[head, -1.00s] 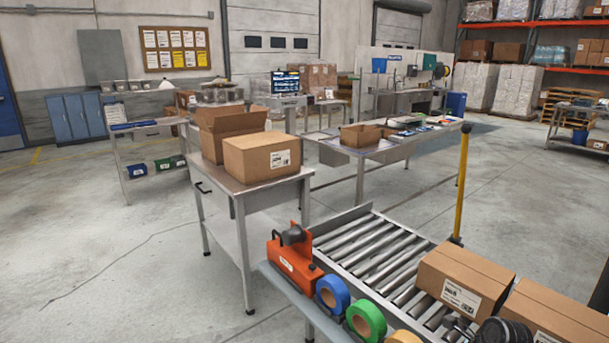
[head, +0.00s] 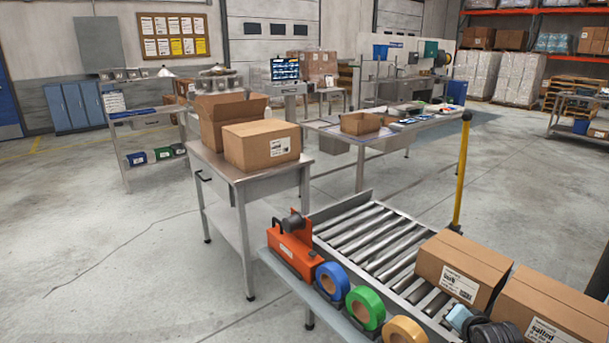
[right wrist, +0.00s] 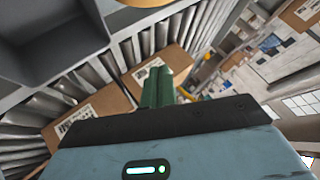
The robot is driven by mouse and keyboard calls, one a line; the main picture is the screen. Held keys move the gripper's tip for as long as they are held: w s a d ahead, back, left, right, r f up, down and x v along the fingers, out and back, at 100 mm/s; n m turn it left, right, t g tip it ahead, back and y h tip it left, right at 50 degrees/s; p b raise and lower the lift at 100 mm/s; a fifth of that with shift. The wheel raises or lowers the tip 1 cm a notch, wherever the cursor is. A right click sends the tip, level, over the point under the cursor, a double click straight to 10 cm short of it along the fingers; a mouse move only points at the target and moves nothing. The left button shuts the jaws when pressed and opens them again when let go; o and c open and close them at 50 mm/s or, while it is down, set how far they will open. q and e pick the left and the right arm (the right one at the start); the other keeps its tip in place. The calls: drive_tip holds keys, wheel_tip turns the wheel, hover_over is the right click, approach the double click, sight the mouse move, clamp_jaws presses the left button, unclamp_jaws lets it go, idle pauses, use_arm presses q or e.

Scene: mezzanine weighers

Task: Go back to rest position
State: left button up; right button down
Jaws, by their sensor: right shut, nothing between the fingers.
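My right gripper shows in the right wrist view with its green fingers (right wrist: 157,88) together and nothing held between them. In that view the fingers appear in front of cardboard boxes and conveyor rollers. In the head view only a dark and light blue part of my right arm shows at the bottom edge, beside the cartons; the fingers cannot be made out there. My left gripper is in neither view.
A roller conveyor (head: 360,239) carries labelled cartons (head: 462,266) at the lower right. An orange tape dispenser (head: 291,257) and blue, green and tan tape rolls line its near side. A steel table (head: 238,177) holds two boxes. Floor at left is clear.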

drive_tip(key=w+d+r+n+t, duration=0.1)
drive_tip(key=w+r+n+t, duration=0.35)
drive_tip(key=r+n, duration=0.55)
drive_tip(key=s+a+f+n+g, duration=0.1)
drive_tip(key=s+a+f, duration=0.2)
drive_tip(key=s+f, duration=0.3)
drive_tip(key=s+a+f+n+g+y, duration=0.1)
drive_tip(key=s+a+f, duration=0.3)
drive_tip(key=s+f, duration=0.25)
drive_tip(key=s+a+f+n, duration=0.1)
drive_tip(key=s+a+f, duration=0.2)
drive_tip(key=s+f, duration=0.35)
drive_tip(key=s+a+f+g, duration=0.1)
drive_tip(key=s+a, duration=0.2)
drive_tip(key=s, duration=0.6)
drive_tip(key=s+a+f+m+g+y, duration=0.1)
drive_tip(key=s+a+f, duration=0.1)
drive_tip(key=s, duration=0.7)
drive_tip(key=s+a+f+g, duration=0.1)
drive_tip(key=s+a+g, duration=0.1)
drive_tip(key=s, duration=0.7)
drive_tip(key=shift+s+a+f+m+y, duration=0.15)
drive_tip(key=shift+a+f+m+y, duration=0.2)
drive_tip(key=shift+a, duration=0.45)
drive_tip(key=shift+r, duration=0.15)
